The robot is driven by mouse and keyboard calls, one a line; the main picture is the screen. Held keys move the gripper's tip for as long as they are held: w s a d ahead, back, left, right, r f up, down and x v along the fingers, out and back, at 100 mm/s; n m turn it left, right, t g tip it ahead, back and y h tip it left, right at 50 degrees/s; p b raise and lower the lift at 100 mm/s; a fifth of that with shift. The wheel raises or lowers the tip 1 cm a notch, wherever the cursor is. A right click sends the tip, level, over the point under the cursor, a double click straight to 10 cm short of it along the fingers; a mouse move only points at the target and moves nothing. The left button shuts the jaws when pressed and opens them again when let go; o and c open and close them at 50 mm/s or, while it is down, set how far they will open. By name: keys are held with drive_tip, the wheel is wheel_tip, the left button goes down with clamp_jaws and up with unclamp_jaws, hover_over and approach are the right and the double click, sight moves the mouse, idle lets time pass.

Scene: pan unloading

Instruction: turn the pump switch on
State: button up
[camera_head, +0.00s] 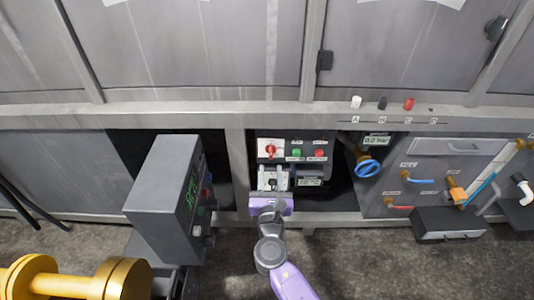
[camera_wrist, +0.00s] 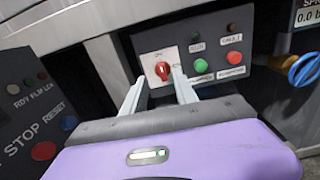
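A red rotary switch (camera_head: 270,149) on a white square plate sits at the left of a dark control panel (camera_head: 308,143). It also shows in the wrist view (camera_wrist: 162,70), straight ahead between my fingers. Its label is too small to read, so I cannot confirm that it is the pump switch. My gripper (camera_head: 273,181) is in front of the panel, a little below the switch in the head view. In the wrist view my gripper (camera_wrist: 158,84) is open, its two pale fingers apart with nothing between them. I cannot tell whether the fingertips touch the switch.
A green button (camera_head: 296,153) and a red button (camera_head: 319,154) sit right of the switch. A grey console box (camera_head: 160,190) with STOP and RESET buttons stands close on the left. A blue valve wheel (camera_head: 367,166) is to the right. Yellow dumbbell-shaped hardware (camera_head: 75,283) is at lower left.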

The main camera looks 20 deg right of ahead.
sight(271, 152)
drive_tip(key=b+x, duration=0.2)
drive_tip(key=x, duration=0.5)
drive_tip(key=shift+w+d+f, duration=0.1)
drive_tip(key=shift+w+d, duration=0.05)
drive_tip(key=shift+w, duration=0.2)
clamp_jaws()
